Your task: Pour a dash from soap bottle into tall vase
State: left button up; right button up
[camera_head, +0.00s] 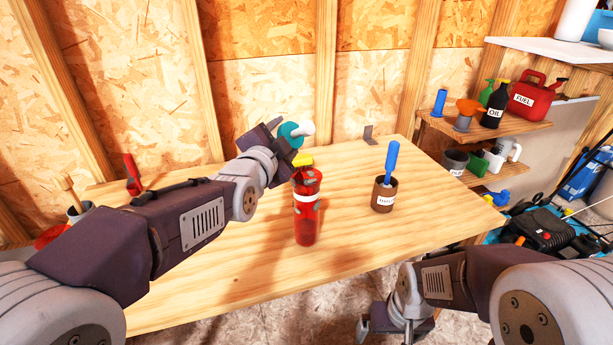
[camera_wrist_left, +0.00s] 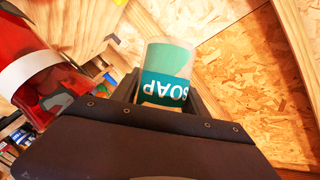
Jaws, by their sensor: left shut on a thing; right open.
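The soap bottle (camera_head: 290,134), teal with a whitish end, is in my left gripper (camera_head: 276,138), above the table and tipped well over toward the right. In the left wrist view its SOAP label (camera_wrist_left: 165,92) reads upside down between the jaws. The tall vase, which I take to be the red see-through vessel (camera_head: 307,222) with white bands, stands upright on the table just below and right of that gripper; it also shows in the left wrist view (camera_wrist_left: 28,45). No liquid stream is visible. My right gripper (camera_head: 388,328) is open and empty, low in front of the table.
The wooden table (camera_head: 345,245) also bears a brown labelled pot (camera_head: 382,200) with a blue-handled tool. A yellow item (camera_head: 303,160) shows at the vase's top; its exact place is unclear. A red tool (camera_head: 132,172) is at left. Shelves with an oil bottle (camera_head: 494,105) and fuel can (camera_head: 533,93) are at right.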

pick_arm(q)
jog(key=shift+w+a+m+t+b, duration=0.2)
jog(key=shift+a+m+t+b, duration=0.1)
jog(key=shift+m+b, duration=0.4)
dwell(1.4)
jog(key=shift+r+m, duration=0.3)
dwell(0.9)
